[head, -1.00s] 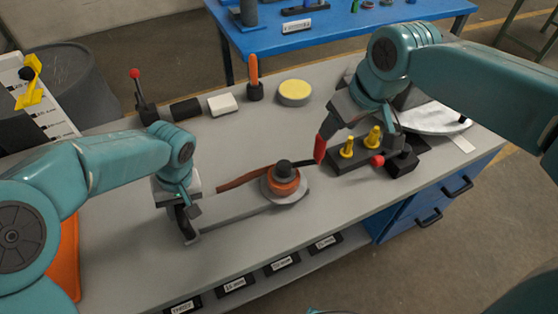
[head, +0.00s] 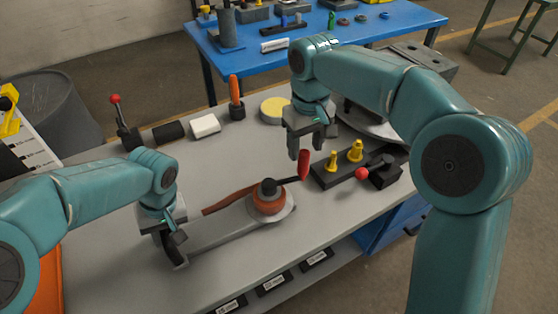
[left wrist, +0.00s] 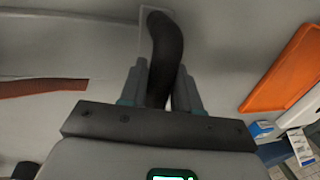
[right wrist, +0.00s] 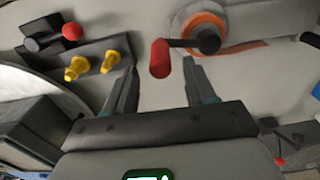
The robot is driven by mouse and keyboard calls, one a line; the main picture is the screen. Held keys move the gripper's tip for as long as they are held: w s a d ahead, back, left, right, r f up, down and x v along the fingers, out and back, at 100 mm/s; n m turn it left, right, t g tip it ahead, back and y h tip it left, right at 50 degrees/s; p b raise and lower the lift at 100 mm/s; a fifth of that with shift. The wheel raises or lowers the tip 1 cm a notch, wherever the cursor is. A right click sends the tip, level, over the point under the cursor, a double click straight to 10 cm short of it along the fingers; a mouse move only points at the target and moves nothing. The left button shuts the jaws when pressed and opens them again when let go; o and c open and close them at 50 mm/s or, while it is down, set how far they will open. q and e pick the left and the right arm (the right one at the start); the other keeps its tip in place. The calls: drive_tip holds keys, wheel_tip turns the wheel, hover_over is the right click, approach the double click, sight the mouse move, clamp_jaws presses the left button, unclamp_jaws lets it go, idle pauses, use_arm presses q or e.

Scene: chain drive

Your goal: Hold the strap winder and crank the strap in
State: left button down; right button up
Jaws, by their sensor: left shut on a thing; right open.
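The strap winder lies on the grey bench, with a grey base plate (head: 215,235) and a round spool (head: 268,200) wound with orange-brown strap. A length of strap (head: 228,198) runs left from the spool. A black crank arm with an upright red knob (head: 304,164) points right from the hub. My left gripper (head: 172,240) is shut on the winder's black curved handle (left wrist: 164,55). My right gripper (head: 306,148) is open, just above and behind the red knob. In the right wrist view the red knob (right wrist: 160,58) shows between the open fingers, with no visible grip on it.
A black block with two yellow pegs (head: 333,160) and a red-balled lever (head: 362,174) stand right of the knob. A yellow disc (head: 275,110), white block (head: 205,125) and orange-handled tool (head: 236,95) stand at the back. The bench front is clear.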

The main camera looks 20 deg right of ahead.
sight(304, 163)
wheel_tip(304, 163, down, 6)
drive_tip(key=shift+f, duration=0.15)
clamp_jaws()
